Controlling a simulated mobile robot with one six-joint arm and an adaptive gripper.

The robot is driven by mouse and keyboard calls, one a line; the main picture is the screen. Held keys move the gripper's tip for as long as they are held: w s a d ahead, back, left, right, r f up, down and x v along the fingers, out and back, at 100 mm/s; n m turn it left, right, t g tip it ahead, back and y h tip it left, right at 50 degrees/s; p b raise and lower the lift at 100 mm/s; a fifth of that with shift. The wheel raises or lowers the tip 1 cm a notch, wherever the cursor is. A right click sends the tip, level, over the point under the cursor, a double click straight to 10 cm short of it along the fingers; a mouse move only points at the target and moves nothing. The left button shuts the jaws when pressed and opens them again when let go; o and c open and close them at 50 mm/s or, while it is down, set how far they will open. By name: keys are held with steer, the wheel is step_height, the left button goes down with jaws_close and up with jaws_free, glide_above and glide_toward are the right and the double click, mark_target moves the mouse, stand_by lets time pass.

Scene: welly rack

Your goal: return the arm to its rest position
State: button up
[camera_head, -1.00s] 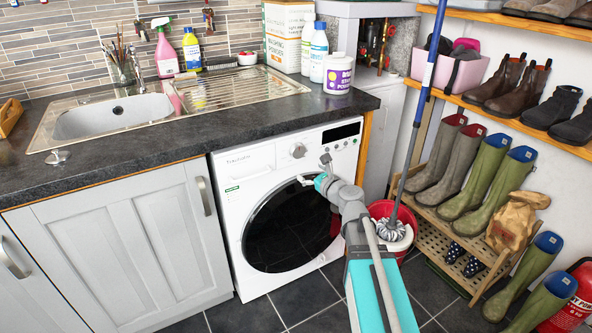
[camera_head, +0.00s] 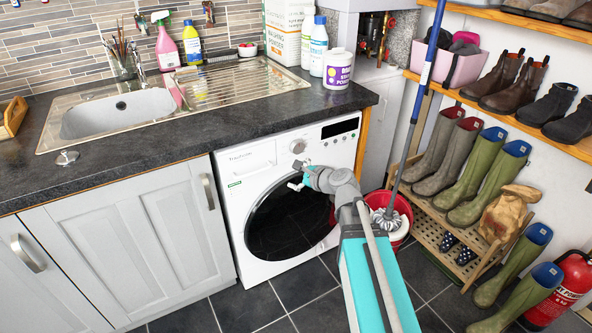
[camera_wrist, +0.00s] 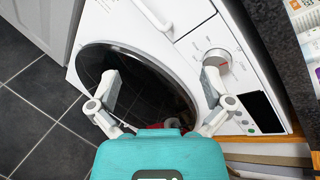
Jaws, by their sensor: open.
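My gripper (camera_head: 299,177) is open and empty in front of the white washing machine (camera_head: 252,185). It stands out before the upper part of the round dark door (camera_head: 290,225), near the control knob. In the wrist view my gripper (camera_wrist: 161,85) has its two grey fingers spread wide, with nothing between them. Behind them are the washing machine (camera_wrist: 185,20) and its dark door (camera_wrist: 150,88). I see no contact between the fingers and the machine. My teal and grey arm reaches up from the lower middle of the head view.
A red bucket (camera_head: 403,208) with a mop (camera_head: 386,220) stands just right of my arm. The wooden rack (camera_head: 432,232) with several boots is further right, near a red fire extinguisher (camera_head: 572,288). The worktop (camera_head: 130,150) is above the machine. Dark floor tiles (camera_head: 240,305) are clear at front left.

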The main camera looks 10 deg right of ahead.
stand_by(0.5)
steer(key=s+a+f+n+g+h, duration=0.2)
steer(key=s+f+n+g, duration=0.5)
steer(key=n, duration=0.4)
steer(key=s+d+f+n+g+h, duration=0.2)
steer(key=s+d+f+n+h, duration=0.1)
steer(key=s+n, duration=0.25)
steer(key=s+d+f+n+g+h, duration=0.3)
steer(key=s+n, duration=0.1)
steer(key=s, duration=0.2)
step_height(320, 180, up, 22)
steer(key=p, duration=2.2)
steer(key=shift+r, duration=0.25)
steer(key=shift+a, duration=0.1)
